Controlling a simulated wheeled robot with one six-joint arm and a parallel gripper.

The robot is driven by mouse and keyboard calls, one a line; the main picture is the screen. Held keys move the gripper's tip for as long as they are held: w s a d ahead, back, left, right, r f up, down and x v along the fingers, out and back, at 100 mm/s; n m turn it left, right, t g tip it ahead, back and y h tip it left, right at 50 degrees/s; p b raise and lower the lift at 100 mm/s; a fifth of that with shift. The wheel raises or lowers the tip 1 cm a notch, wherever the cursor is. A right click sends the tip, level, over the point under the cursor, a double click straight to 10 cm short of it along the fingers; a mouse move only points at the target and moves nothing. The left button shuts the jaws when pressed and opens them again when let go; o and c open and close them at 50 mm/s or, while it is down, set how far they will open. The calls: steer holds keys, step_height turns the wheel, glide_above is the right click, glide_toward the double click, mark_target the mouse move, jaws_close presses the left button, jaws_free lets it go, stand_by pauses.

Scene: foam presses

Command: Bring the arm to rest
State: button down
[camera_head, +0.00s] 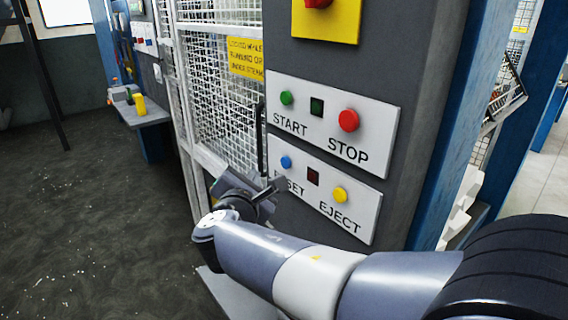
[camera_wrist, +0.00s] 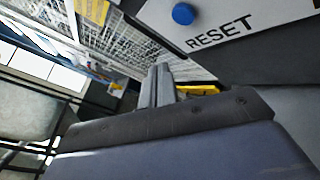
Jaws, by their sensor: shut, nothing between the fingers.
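My arm reaches in from the lower right of the head view, stretched out in front of the machine's control panel (camera_head: 335,120). My gripper (camera_head: 276,186) is shut and empty, close to the lower button plate beside the blue RESET button (camera_head: 286,162), and covers part of the RESET label. In the wrist view my gripper's shut fingers (camera_wrist: 157,82) point toward the mesh guard, and the blue button (camera_wrist: 183,14) shows at the top right. I cannot tell whether the fingers touch the plate.
START (camera_head: 286,97), STOP (camera_head: 348,120) and EJECT (camera_head: 340,194) buttons are on the panel around my gripper. A mesh guard door (camera_head: 222,95) with a handle stands left of it. A blue bench (camera_head: 150,113) with a yellow item is farther left. The dark floor (camera_head: 90,220) at left is open.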

steer(key=p, duration=0.1)
steer(key=d+p, duration=0.1)
steer(key=shift+w+r+p, duration=0.25)
steer(key=shift+w+p, duration=0.05)
steer(key=shift+w, duration=0.1)
steer(key=shift+s+a+f, duration=0.15)
steer(key=shift+s+a, duration=0.6)
steer(key=shift+a, duration=0.3)
steer(key=shift+s+a+f, duration=0.1)
steer(key=shift+s+a, duration=0.6)
steer(key=shift+a, duration=0.35)
